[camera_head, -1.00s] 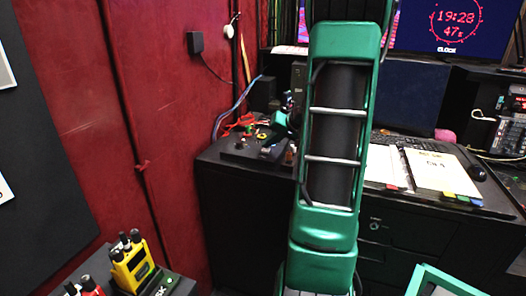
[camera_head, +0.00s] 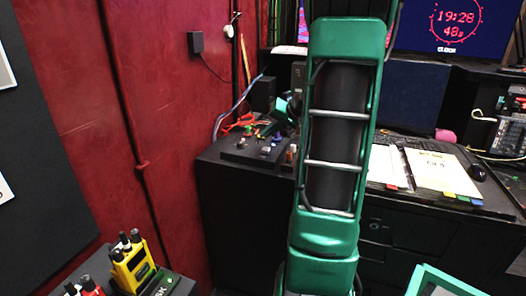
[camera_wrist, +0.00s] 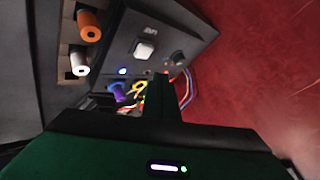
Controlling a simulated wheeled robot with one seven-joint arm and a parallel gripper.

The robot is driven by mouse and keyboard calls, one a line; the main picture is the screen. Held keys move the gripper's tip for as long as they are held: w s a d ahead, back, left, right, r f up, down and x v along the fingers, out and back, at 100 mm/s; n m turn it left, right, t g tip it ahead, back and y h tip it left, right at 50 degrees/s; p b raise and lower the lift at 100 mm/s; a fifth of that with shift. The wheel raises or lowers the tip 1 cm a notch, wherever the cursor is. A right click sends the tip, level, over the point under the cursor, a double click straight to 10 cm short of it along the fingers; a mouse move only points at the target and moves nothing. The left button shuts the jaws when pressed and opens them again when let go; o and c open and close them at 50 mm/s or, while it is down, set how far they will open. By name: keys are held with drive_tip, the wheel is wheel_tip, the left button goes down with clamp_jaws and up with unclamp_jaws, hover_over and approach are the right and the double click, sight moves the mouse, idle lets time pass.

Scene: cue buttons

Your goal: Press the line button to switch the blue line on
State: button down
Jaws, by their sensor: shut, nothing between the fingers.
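The cue panel (camera_wrist: 190,32) is a dark grey box in the wrist view, carrying a square white button (camera_wrist: 145,47), a dark knob (camera_wrist: 177,58) and a small glowing blue light (camera_wrist: 122,71). Labels are too small to read, so I cannot tell which control is the line button. My gripper (camera_wrist: 165,82) is shut and empty, its dark fingers pointing toward the panel's cable side. In the head view, the panel's controls (camera_head: 264,147) sit on the desk's left end. My gripper there is mostly hidden behind my arm, above and apart from the controls.
An open binder (camera_head: 440,172) lies on the desk, right of my arm. A yellow radio (camera_head: 132,265) stands at lower left.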

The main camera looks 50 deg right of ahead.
drive_tip(key=shift+r, duration=1.2)
